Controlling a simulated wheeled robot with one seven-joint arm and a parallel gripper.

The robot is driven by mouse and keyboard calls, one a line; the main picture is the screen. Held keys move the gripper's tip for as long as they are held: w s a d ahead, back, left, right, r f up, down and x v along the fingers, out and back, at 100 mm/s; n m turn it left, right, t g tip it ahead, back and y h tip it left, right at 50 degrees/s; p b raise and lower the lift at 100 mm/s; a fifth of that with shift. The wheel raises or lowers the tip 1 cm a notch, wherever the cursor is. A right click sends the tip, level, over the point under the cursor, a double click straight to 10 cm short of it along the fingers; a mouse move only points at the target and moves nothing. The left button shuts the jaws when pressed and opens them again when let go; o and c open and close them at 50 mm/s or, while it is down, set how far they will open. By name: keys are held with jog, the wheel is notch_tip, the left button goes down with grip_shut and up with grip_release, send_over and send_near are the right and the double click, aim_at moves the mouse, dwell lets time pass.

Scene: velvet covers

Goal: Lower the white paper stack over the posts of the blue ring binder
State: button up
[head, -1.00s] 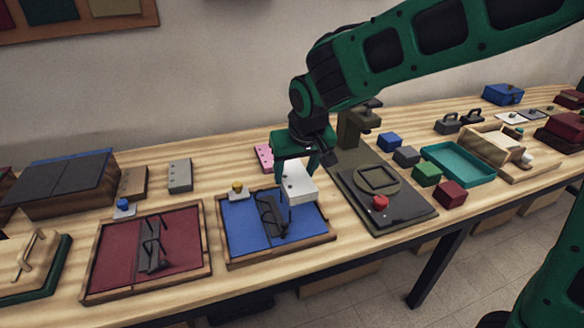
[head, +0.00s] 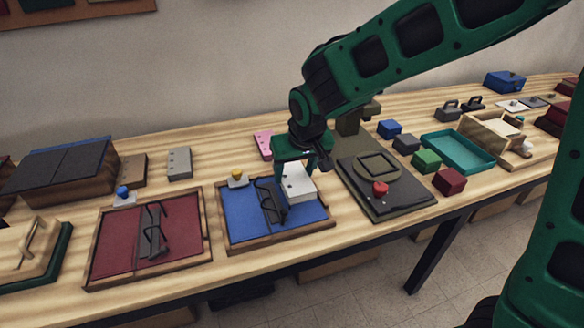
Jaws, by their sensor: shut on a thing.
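The blue ring binder (head: 240,220) lies open in a wooden-edged tray on the table, left of centre. Its dark metal ring mechanism (head: 268,207) runs along the middle, with curved posts standing up. The white paper stack (head: 299,186) is over the right half of the binder, close to the rings. Its holes show as dark dots near its left edge. My gripper (head: 296,168) is shut on the stack from above. I cannot tell whether the stack touches the posts or how far above the cover it is.
A red ring binder (head: 115,250) lies to the left. A dark press with a red knob (head: 380,188) stands close on the right. Pink (head: 263,144) and grey (head: 179,163) punched stacks lie behind. Coloured blocks (head: 427,160) and a teal tray (head: 458,150) are farther right.

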jog(key=shift+f, duration=2.3)
jog(key=o, duration=1.3)
jog(key=v, duration=1)
jog(key=shift+s+r, duration=0.15)
jog(key=shift+r, duration=0.15)
